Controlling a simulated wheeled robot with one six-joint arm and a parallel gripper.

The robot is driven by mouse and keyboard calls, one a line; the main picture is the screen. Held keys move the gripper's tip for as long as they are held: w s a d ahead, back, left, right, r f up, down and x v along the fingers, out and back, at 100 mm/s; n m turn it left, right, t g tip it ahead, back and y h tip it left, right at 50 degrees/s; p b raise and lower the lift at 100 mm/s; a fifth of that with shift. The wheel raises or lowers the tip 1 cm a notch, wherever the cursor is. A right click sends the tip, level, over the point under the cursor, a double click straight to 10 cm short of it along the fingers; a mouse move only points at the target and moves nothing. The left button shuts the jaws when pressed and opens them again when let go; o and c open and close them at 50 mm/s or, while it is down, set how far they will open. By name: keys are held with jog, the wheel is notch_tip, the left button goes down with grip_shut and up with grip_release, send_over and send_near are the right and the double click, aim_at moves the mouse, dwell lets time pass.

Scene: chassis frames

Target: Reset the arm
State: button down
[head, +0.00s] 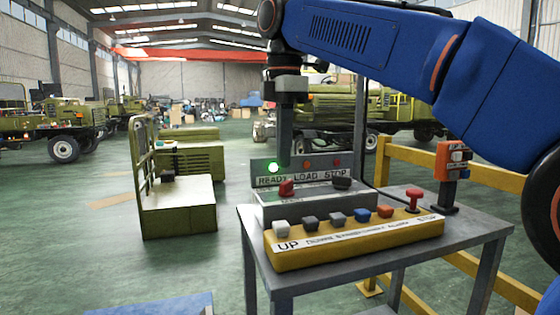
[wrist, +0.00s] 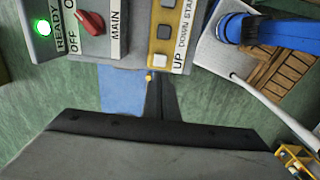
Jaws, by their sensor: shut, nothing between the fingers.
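My blue arm stretches across the top right of the head view. My gripper (head: 285,155) points down with its fingers together and empty, in front of the indicator panel's left part. In the wrist view my gripper (wrist: 156,85) shows as a dark body with narrow, closed fingers over the floor. The indicator panel (head: 313,180) is marked READY, LOAD, STOP, and its green READY light (head: 273,168) is lit. That light also glows in the wrist view (wrist: 43,28).
A yellow button box (head: 350,243) and a grey switch box with a red knob (head: 287,187) stand on a metal table (head: 480,228). A red mushroom button (head: 413,195) is at right. A yellow rail (head: 500,175) runs behind. Green floor lies open at left.

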jog(key=s+d+f+m+t, duration=0.1)
jog(key=s+d+f+m, duration=0.2)
jog(key=d+f+m, duration=0.35)
jog(key=s+d+f+m+t, duration=0.1)
jog(key=s+d+f+m, duration=0.3)
jog(key=d+f, duration=0.45)
jog(key=s+d+f+m+t, duration=0.1)
jog(key=s+d+f+m, duration=0.2)
jog(key=f, duration=0.4)
jog(key=s+d+f+m, duration=0.4)
jog(key=s+f, duration=0.1)
jog(key=f, duration=0.3)
jog(key=s+d+f+m+t, duration=0.1)
jog(key=s+d+f+m, duration=0.2)
jog(key=f, duration=0.4)
jog(key=shift+s+d+f+t, duration=0.35)
jog(key=shift+s+d, duration=0.2)
jog(key=shift+s, duration=0.25)
jog(key=shift+m, duration=0.25)
